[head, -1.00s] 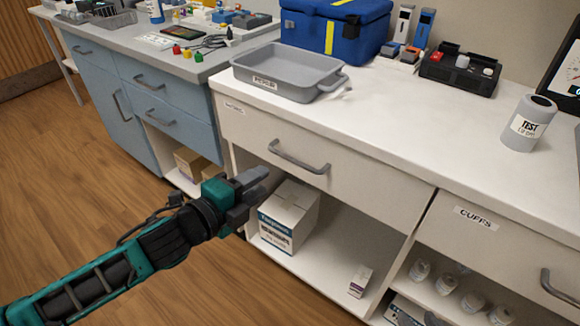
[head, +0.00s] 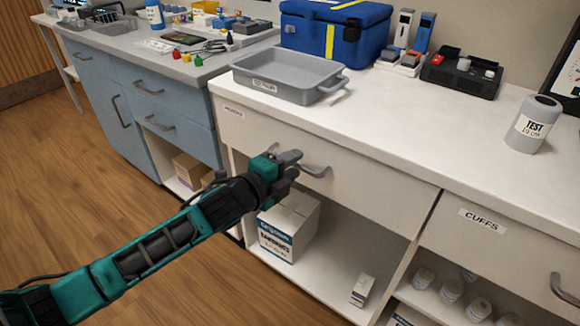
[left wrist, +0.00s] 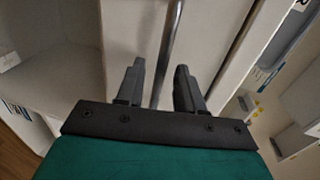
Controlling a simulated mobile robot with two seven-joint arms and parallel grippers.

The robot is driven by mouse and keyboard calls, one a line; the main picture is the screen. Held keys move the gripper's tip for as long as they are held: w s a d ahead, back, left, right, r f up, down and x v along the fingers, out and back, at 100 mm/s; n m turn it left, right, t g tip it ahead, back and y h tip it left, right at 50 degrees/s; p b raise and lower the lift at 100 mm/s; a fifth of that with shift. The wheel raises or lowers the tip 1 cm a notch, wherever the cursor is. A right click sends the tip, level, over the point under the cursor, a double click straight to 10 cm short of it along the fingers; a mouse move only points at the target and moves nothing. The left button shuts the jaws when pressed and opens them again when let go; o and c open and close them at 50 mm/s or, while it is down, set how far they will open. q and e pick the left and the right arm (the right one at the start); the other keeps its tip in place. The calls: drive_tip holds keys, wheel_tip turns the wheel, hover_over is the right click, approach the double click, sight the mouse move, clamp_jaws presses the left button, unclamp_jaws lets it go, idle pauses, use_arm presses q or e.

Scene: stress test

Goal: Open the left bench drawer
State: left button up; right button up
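The left bench drawer (head: 375,196) is a white front under the worktop with a small label at its upper left, and it looks shut. Its grey bar handle (head: 319,172) is partly hidden by my left gripper (head: 297,162), which is at the handle's left part. In the left wrist view the two fingers of my left gripper (left wrist: 160,70) are apart, and the handle bar (left wrist: 171,35) runs between them in the picture. I cannot tell whether either finger touches the bar. My right gripper is not in view.
A grey tray (head: 296,96) sits on the worktop above the drawer. A cardboard box (head: 290,225) stands on the open shelf below. The drawer marked CUFFS (head: 505,245) is to the right, blue drawers (head: 150,100) to the left. Bare floor (head: 60,180) lies in front.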

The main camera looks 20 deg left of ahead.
use_arm(q)
drive_tip(key=shift+c, duration=0.5)
clamp_jaws()
